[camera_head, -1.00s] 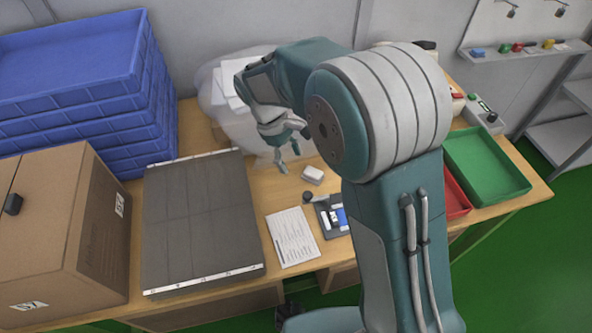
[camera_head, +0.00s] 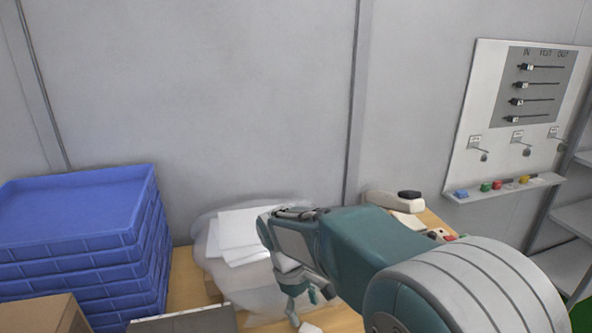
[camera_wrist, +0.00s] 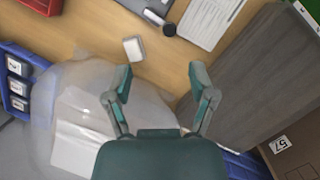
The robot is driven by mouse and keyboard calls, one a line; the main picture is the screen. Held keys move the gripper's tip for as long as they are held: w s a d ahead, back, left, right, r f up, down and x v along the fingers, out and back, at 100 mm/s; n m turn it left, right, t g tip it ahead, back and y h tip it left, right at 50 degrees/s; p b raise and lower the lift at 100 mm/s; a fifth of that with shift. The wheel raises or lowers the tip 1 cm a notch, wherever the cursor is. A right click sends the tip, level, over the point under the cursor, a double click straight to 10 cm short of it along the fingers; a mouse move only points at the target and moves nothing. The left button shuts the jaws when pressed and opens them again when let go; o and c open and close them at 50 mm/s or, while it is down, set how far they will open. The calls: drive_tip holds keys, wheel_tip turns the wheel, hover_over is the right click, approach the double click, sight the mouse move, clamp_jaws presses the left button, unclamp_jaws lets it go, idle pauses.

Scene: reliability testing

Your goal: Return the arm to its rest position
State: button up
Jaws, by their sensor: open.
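My arm reaches in from the lower right of the head view, bent over the wooden table. My gripper (camera_head: 307,302) hangs at its end, in front of a clear plastic bag with white sheets (camera_head: 238,232). In the wrist view my gripper (camera_wrist: 160,82) has its two fingers spread wide with nothing between them. A small white block (camera_wrist: 134,48) lies on the table (camera_wrist: 95,28) beyond the fingertips, apart from them. In the head view only the block's edge shows, at the bottom.
Stacked blue trays (camera_head: 80,220) stand at the left, with a cardboard box (camera_head: 40,314) below them. A dark grey panel (camera_wrist: 245,85) and a printed sheet (camera_wrist: 210,20) lie on the table. A wall board (camera_head: 515,120) with a small shelf is at the right.

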drive_tip(key=s+d+r+m+t+y, duration=0.1)
drive_tip(key=s+d+r+m+t, duration=0.2)
drive_tip(key=s+d, duration=0.4)
drive_tip(key=s+d+r+m+t+y, duration=0.1)
drive_tip(key=s+d+r+m+t, duration=0.3)
drive_tip(key=s, duration=0.6)
drive_tip(key=d+r+m, duration=0.2)
drive_tip(key=d+m, duration=0.1)
drive_tip(key=shift+r+y, duration=0.2)
drive_tip(key=shift+y, duration=0.1)
